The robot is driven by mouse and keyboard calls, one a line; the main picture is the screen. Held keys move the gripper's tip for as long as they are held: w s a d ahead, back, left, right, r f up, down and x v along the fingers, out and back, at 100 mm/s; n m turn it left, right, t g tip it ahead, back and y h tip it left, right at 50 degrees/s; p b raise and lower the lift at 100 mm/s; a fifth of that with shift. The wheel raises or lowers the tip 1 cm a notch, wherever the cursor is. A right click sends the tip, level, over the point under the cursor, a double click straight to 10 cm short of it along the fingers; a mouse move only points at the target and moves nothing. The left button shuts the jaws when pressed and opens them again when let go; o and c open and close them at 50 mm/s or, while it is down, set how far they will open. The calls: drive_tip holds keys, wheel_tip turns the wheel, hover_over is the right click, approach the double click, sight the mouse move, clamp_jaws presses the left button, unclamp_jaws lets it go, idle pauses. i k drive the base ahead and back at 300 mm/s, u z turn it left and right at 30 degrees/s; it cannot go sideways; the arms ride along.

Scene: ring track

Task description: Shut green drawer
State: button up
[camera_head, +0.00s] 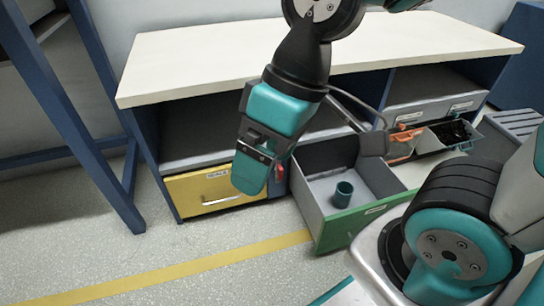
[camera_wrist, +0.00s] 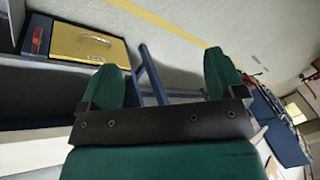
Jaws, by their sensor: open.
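The green drawer (camera_head: 352,228) is pulled well out from under the white-topped bench in the head view. Its grey inside shows, with a dark teal cup (camera_head: 343,194) standing in it. My gripper (camera_head: 256,168) hangs to the left of the drawer, in front of the bench, and appears apart from it. In the wrist view my gripper's two green fingers (camera_wrist: 166,82) are spread wide with nothing between them. The green drawer is not clearly seen in the wrist view. Part of its rear is hidden by my arm in the head view.
A yellow drawer (camera_head: 215,192) sits shut at left and shows in the wrist view (camera_wrist: 88,45). An orange-fronted drawer (camera_head: 403,146) and a bin with dark contents (camera_head: 453,133) stand out at right. Blue posts (camera_head: 70,115) rise at left.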

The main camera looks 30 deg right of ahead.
sight(379, 189)
drive_tip(key=z, duration=1.1)
drive_tip(key=k, duration=0.8)
drive_tip(key=u, duration=0.05)
